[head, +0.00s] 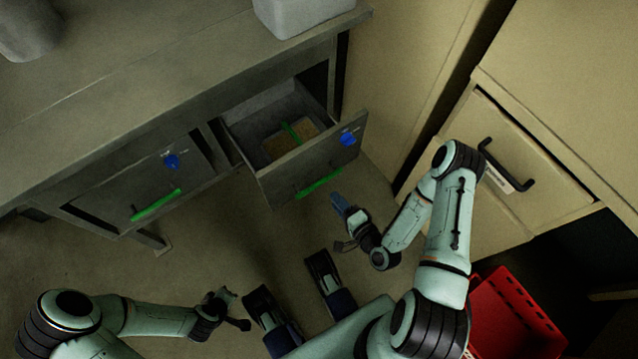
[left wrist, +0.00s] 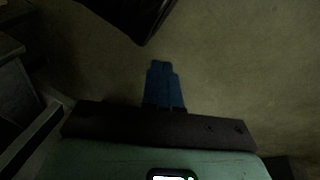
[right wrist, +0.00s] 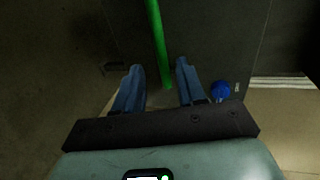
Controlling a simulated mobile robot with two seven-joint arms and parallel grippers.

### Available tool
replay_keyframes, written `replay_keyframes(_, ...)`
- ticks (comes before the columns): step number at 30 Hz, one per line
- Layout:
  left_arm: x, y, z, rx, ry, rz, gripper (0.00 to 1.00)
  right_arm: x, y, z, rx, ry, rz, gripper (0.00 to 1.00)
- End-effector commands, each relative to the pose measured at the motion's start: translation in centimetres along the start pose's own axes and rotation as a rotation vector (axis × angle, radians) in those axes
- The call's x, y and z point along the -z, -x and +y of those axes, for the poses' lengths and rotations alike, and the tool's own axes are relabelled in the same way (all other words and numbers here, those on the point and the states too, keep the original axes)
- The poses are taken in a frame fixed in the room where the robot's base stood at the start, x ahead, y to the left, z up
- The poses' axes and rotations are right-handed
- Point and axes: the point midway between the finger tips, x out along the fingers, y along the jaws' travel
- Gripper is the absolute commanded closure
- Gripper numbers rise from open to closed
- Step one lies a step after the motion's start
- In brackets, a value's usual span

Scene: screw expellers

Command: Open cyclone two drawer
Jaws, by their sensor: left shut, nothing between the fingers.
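Under the grey bench, the right drawer (head: 285,185) is pulled partly open, with a green handle (head: 320,183) and a blue knob (head: 348,139) on its front. The left drawer (head: 120,200) is shut, with its own green handle (head: 157,205) and blue knob (head: 172,162). I cannot read which is cyclone two. My right gripper (head: 338,202) is open and empty just in front of the open drawer's handle. In the right wrist view the green handle (right wrist: 158,40) lies beyond and between the fingertips (right wrist: 158,66). My left gripper (left wrist: 161,65) is shut and empty, low over the floor.
A tan cabinet (head: 535,150) with a dark handle (head: 510,165) stands at the right. A red crate (head: 515,315) sits below it. The open drawer holds a tan block and a green bar (head: 290,132). A grey container (head: 300,15) stands on the bench top.

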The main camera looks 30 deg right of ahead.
Motion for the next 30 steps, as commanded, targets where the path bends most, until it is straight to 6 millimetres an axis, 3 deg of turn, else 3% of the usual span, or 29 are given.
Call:
replay_keyframes(6,-2.5,-1.7,-2.0,0.035,0.019,-0.077,1.00,0.0,-5.0,0.1,0.004,0.004,-0.002,0.60)
replay_keyframes(12,-4.4,-2.7,-3.4,0.060,0.034,-0.135,1.00,0.0,-8.4,0.1,0.002,0.002,-0.001,0.60)
replay_keyframes(18,-5.2,-3.0,-4.0,0.073,0.042,-0.163,1.00,0.0,-10.1,0.0,0.001,0.001,-0.001,0.60)
replay_keyframes(27,-5.4,-3.0,-4.1,0.075,0.044,-0.167,1.00,0.0,-10.3,0.0,0.000,0.000,-0.001,0.60)
replay_keyframes(28,-5.4,-3.0,-4.1,0.075,0.044,-0.167,1.00,0.0,-10.3,0.0,0.000,0.000,-0.001,0.63)
replay_keyframes(30,-5.4,-3.0,-4.1,0.075,0.043,-0.167,1.00,0.0,-10.3,0.0,0.000,0.000,-0.001,0.86)
